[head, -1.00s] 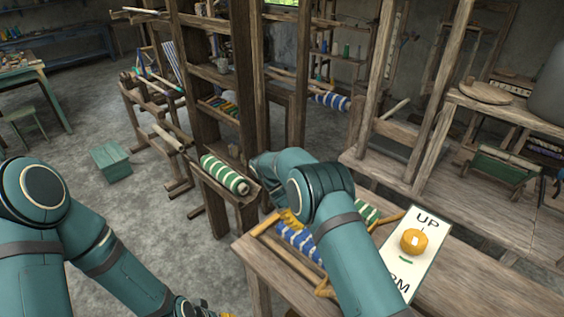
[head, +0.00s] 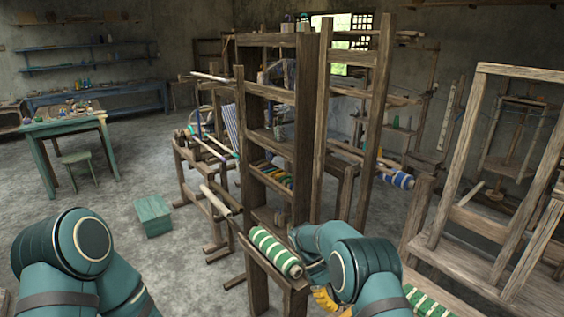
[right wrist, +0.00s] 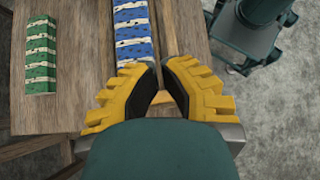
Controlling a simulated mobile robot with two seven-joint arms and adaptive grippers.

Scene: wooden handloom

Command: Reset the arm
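My right arm (head: 362,268) reaches in at the lower middle of the head view. Its gripper (head: 326,300), with yellow fingers, is partly hidden at the bottom edge. In the right wrist view the gripper (right wrist: 161,72) looks empty. Its black pads stand apart with a narrow gap at the tips. Beyond them lies a blue-and-white patterned roll (right wrist: 132,35). A green-and-white roll (right wrist: 40,55) lies on the wooden surface at left. My left arm (head: 65,255) is at the lower left, with its gripper out of view.
A green-and-white striped roll (head: 275,250) rests on a wooden stand left of my right arm. Tall loom posts (head: 305,120) stand close behind. A wooden frame (head: 480,190) rises at right. A teal box (head: 153,215) sits on the floor at left, with free floor around it.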

